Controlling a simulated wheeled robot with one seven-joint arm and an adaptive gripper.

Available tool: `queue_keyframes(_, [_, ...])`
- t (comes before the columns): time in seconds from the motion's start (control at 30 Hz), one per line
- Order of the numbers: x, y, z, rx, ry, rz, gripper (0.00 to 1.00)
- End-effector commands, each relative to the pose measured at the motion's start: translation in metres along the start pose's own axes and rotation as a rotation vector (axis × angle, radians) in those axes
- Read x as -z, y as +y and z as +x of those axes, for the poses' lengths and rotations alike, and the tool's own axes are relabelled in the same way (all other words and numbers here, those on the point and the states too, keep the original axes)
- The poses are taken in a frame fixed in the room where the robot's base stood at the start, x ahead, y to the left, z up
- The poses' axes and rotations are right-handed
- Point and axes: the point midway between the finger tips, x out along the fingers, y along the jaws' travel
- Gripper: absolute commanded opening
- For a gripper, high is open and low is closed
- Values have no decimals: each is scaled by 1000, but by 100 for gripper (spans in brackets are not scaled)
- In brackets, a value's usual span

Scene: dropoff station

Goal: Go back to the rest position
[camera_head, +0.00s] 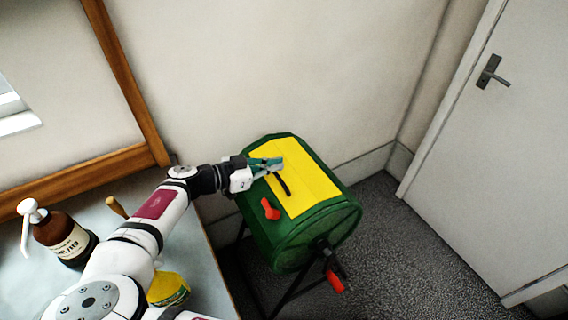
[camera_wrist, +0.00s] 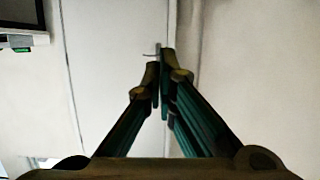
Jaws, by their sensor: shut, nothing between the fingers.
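My gripper (camera_head: 276,162) is at the end of my outstretched arm in the head view, over the far left part of the yellow lid on a green drum. In the wrist view my gripper (camera_wrist: 160,68) has its two fingers together at the tips, with nothing held between them. Behind the fingers there the wrist view shows pale wall and a white door-like panel. The green drum (camera_head: 290,250) stands on a dark frame, and its yellow lid (camera_head: 312,190) looks closed. A black handle (camera_head: 283,185) lies on the lid just below the fingers; I cannot tell whether they touch.
A red knob (camera_head: 270,209) is on the drum's side and a red crank grip (camera_head: 335,282) at its end. A counter at the left holds a brown pump bottle (camera_head: 62,238) and a yellow item (camera_head: 168,289). A white door (camera_head: 500,140) stands right; carpet (camera_head: 410,250) between is clear.

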Motion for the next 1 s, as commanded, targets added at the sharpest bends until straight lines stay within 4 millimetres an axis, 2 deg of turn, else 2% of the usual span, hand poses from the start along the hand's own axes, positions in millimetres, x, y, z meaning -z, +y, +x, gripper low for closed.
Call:
queue_keyframes(0.03, [0, 0, -9, 3, -1, -1, 0])
queue_keyframes(0.2, [0, 0, -28, 1, 0, -1, 0])
queue_keyframes(0.33, [0, 0, -34, -1, 1, -1, 0])
queue_keyframes(0.5, [1, 1, -33, -7, -5, -3, 0])
queue_keyframes(0.67, [12, 11, -14, -79, -84, -35, 0])
queue_keyframes(0.8, [30, 32, 15, -188, -245, -101, 0])
queue_keyframes(1.0, [54, 67, 43, -284, -507, -200, 0])
